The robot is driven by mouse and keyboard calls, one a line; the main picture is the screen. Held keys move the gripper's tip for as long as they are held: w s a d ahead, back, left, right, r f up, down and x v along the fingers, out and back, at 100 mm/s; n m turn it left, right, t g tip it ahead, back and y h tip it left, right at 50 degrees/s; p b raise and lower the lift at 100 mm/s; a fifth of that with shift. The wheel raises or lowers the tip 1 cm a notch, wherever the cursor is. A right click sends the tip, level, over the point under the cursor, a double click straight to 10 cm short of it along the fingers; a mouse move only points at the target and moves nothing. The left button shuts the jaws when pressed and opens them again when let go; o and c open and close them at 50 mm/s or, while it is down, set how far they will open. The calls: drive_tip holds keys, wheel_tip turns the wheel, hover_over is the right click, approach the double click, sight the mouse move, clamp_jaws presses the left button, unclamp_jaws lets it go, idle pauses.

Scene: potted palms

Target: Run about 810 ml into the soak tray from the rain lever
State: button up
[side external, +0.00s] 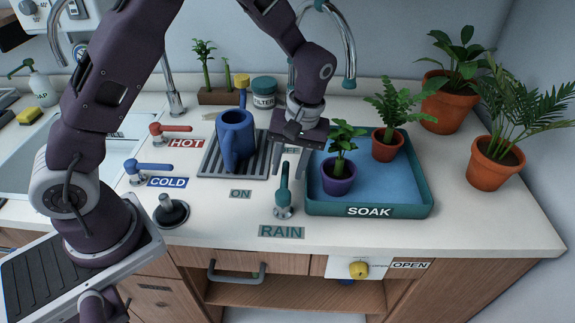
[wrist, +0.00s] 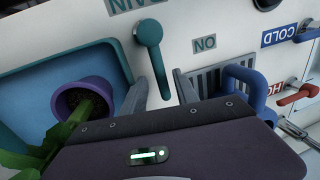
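The teal rain lever (side external: 283,196) stands behind the RAIN label, its handle pointing toward the back of the counter. It also shows in the wrist view (wrist: 151,48). My gripper (side external: 289,168) is just above and behind the lever. In the wrist view its open fingers (wrist: 159,88) lie either side of the handle's end, with gaps on both sides. The teal soak tray (side external: 370,212) is right of the lever and holds a purple-potted plant (side external: 338,186) and a red-potted plant (side external: 385,150). Its inside is blue; I cannot tell any water level.
A blue watering can (side external: 235,140) stands on a drain grate left of the lever. The ON label (side external: 240,194) is left; another label behind my gripper is partly hidden. The red HOT lever (side external: 172,128) and blue COLD lever (side external: 150,166) are farther left. Potted palms (side external: 495,163) stand right.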

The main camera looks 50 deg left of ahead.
wheel_tip(320, 180, up, 7)
drive_tip(key=shift+w+d, duration=0.45)
idle(0.9)
drive_tip(key=f, duration=0.4)
drive_tip(key=s+a+f, duration=0.1)
drive_tip(key=f, duration=0.2)
drive_tip(key=shift+c, duration=0.2)
clamp_jaws()
idle(1.0)
